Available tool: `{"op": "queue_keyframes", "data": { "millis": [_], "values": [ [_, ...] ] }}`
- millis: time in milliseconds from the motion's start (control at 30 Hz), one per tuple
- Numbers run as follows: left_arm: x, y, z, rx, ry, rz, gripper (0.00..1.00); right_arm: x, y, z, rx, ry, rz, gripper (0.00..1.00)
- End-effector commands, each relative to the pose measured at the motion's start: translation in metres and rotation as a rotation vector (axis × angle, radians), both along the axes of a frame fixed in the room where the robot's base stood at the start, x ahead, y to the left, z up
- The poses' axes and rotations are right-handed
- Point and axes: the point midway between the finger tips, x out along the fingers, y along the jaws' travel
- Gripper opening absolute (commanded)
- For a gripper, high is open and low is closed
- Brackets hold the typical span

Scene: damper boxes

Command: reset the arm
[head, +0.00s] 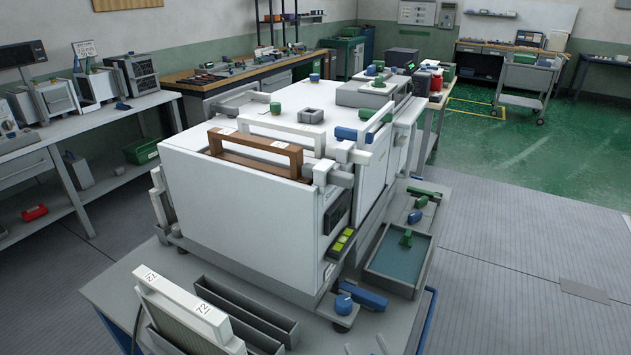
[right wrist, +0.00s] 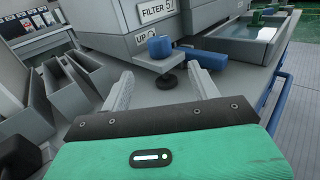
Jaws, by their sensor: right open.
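My right gripper (right wrist: 163,88) is open, with nothing between its two grey fingers, in the right wrist view. In the head view only its fingertips (head: 368,346) show, at the bottom edge. It is in front of the large white box (head: 235,205) and apart from it. A brown handle (head: 254,152) lies along the box's top front edge. A blue knob (right wrist: 160,47) on a grey foot is beyond the fingers; it also shows in the head view (head: 344,303). My left gripper is not in view.
A white-framed panel marked 72 (head: 182,306) and grey open bins (head: 243,317) stand on the bench's front left. A grey tray with a teal floor (head: 395,262) is at right, beside a blue block (head: 363,294). Clear floor lies at far right.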

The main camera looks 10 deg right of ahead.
Motion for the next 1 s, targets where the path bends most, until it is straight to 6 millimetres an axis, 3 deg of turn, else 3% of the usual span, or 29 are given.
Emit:
{"op": "queue_keyframes", "data": {
  "millis": [133, 267, 400, 600, 800, 1000],
  "values": [
    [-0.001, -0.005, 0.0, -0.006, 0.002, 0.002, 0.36, -0.002, -0.015, 0.011, 0.186, 0.028, -0.093, 0.62],
    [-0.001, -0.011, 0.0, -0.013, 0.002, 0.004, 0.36, -0.01, -0.047, 0.023, 0.541, 0.083, -0.272, 0.62],
    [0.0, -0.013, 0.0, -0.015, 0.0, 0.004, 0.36, -0.028, -0.082, 0.023, 0.969, 0.148, -0.5, 0.62],
    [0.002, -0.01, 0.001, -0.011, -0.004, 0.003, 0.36, -0.072, -0.112, 0.007, 1.535, 0.234, -0.838, 0.62],
    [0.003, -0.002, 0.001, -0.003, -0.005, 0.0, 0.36, -0.128, -0.112, -0.011, 2.011, 0.317, -1.205, 0.62],
    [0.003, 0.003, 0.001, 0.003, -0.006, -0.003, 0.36, -0.173, -0.095, -0.015, 2.289, 0.383, -1.505, 0.62]
  ]
}}
